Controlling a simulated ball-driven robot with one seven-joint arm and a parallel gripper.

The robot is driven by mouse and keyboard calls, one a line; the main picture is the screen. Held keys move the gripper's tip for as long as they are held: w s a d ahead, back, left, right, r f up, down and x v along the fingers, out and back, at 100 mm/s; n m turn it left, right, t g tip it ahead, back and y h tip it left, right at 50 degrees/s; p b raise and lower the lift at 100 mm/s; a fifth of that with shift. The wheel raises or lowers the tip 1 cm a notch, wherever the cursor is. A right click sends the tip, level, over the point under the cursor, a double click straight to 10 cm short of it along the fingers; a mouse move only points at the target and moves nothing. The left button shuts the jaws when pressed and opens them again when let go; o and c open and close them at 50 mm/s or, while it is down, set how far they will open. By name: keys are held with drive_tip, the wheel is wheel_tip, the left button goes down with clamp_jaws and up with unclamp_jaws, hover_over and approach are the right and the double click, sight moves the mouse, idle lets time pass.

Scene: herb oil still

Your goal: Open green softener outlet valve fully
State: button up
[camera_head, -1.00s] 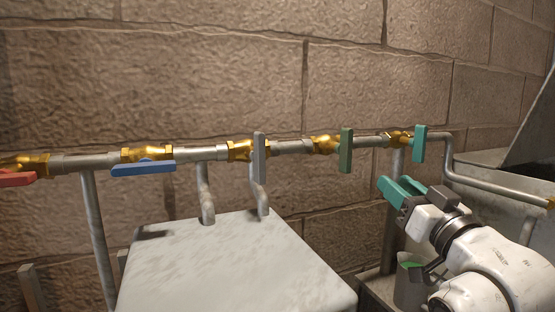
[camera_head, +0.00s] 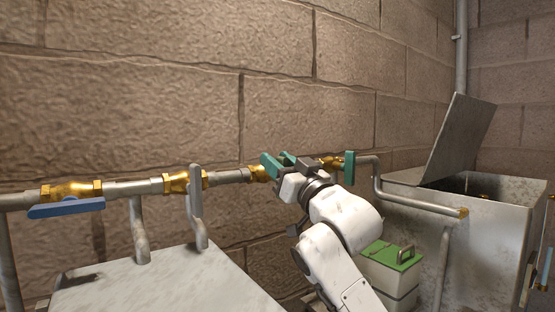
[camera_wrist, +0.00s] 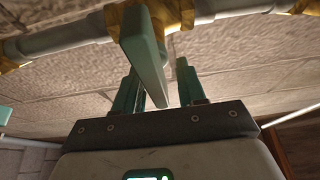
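The green softener outlet valve is a brass body (camera_head: 258,173) on the pipe, largely hidden by my gripper in the head view. In the wrist view its green lever (camera_wrist: 146,50) stands crosswise to the pipe, below the brass fitting (camera_wrist: 172,14). My gripper (camera_head: 279,162) has teal fingers and is at this valve. In the wrist view my gripper (camera_wrist: 158,88) is open, with the lever's free end appearing between the spread fingers. A gap shows on the right finger's side; contact on the left side cannot be told.
A grey lever (camera_head: 195,205) stands crosswise to the left, and a blue lever (camera_head: 66,207) lies along the pipe. A teal lever (camera_head: 349,168) is close on the right. A white box (camera_head: 165,285), a green-lidded container (camera_head: 390,257) and an open metal tank (camera_head: 485,215) stand below.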

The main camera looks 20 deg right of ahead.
drive_tip(key=shift+w+r, duration=0.15)
drive_tip(key=shift+w, duration=0.15)
drive_tip(key=shift+c, duration=0.3)
clamp_jaws()
